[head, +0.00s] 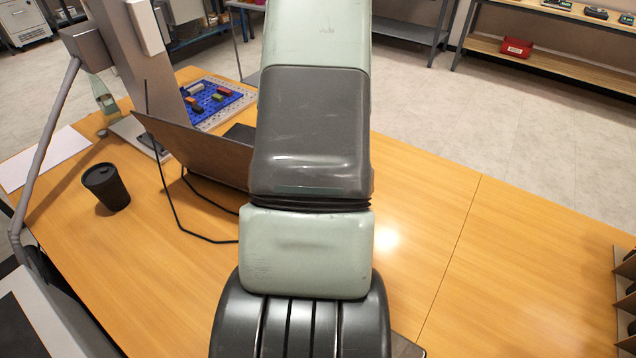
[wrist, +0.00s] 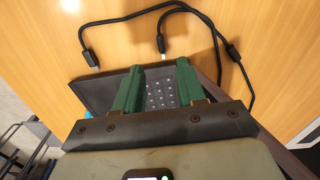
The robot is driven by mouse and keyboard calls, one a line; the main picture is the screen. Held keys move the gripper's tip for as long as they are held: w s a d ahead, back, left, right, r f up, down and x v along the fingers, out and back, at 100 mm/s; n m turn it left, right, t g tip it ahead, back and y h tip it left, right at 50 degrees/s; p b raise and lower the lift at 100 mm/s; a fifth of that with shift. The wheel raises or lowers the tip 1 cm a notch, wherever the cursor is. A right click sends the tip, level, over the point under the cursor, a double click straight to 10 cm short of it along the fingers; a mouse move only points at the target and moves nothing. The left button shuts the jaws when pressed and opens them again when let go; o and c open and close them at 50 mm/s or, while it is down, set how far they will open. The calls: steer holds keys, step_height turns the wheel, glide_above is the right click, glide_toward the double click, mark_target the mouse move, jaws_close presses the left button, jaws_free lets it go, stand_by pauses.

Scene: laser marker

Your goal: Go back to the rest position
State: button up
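My gripper (wrist: 160,66) shows in the wrist view with its two green fingers apart and nothing held between them. A dark device with small light keys (wrist: 160,95) is seen through the gap between the fingers, beyond them. I cannot tell how far below the fingers it is. In the head view my arm runs up the middle of the picture and hides my gripper.
A thin brown panel (head: 195,145) stands left of my arm, with black cables (wrist: 205,12) on the wooden table (head: 420,200). The table right of my arm is mostly clear.

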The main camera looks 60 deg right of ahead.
steer(key=shift+r, duration=0.55)
steer(key=w+a+r+t+h, duration=0.1)
steer(key=w+a+r, duration=0.4)
steer(key=r, duration=0.3)
steer(key=w+a+r+h, duration=0.1)
steer(key=w+a+r, duration=0.3)
steer(key=r, duration=0.4)
steer(key=w+a+r+t, duration=0.1)
steer(key=a+r+t, duration=0.1)
steer(key=a+r, duration=0.95)
steer(key=s+a+r+t+y, duration=0.1)
steer(key=s+a+r, duration=0.2)
steer(key=a+r, duration=0.3)
steer(key=s+a+r+t, duration=0.2)
steer(key=s+a+r, duration=0.1)
steer(key=a, duration=0.4)
steer(key=s+a+f+m+y, duration=0.1)
steer(key=s+a+f, duration=0.3)
steer(key=s, duration=0.3)
steer(key=shift+s+m, duration=0.3)
steer(key=shift+s, duration=0.05)
